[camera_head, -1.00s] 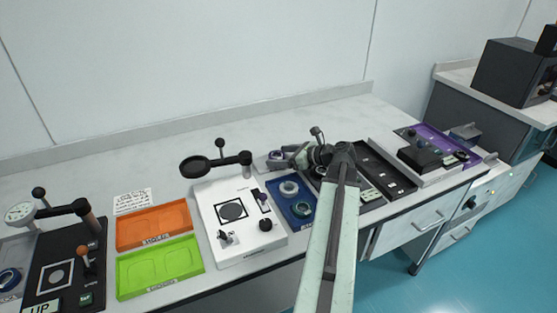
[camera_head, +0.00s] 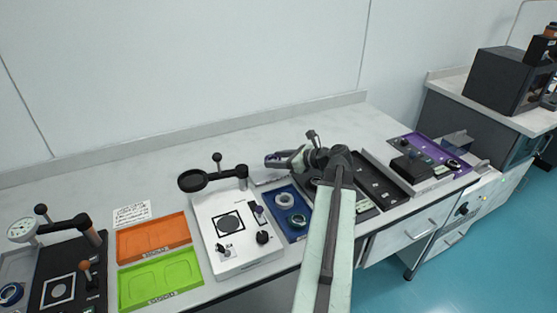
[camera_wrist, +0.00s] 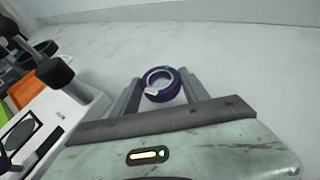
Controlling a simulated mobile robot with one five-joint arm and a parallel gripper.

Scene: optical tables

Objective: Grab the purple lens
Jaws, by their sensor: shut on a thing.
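The purple lens (camera_wrist: 161,84) is a ring with a dark purple rim and a clear middle. In the wrist view it sits between the two grey fingers of my gripper (camera_wrist: 158,92), which are shut on it. In the head view my gripper (camera_head: 280,159) is above the back of the bench, beyond the blue tray, with a bit of purple at its tip. Most of the lens is hidden there by the gripper and the small scale.
A white device (camera_head: 236,243) with a black magnifier arm (camera_head: 212,178) stands left of my gripper. A blue tray (camera_head: 297,235) holds ring lenses. Orange (camera_head: 153,239) and green (camera_head: 161,280) trays lie further left. A purple tray (camera_head: 433,149) is at right. The bench behind is clear.

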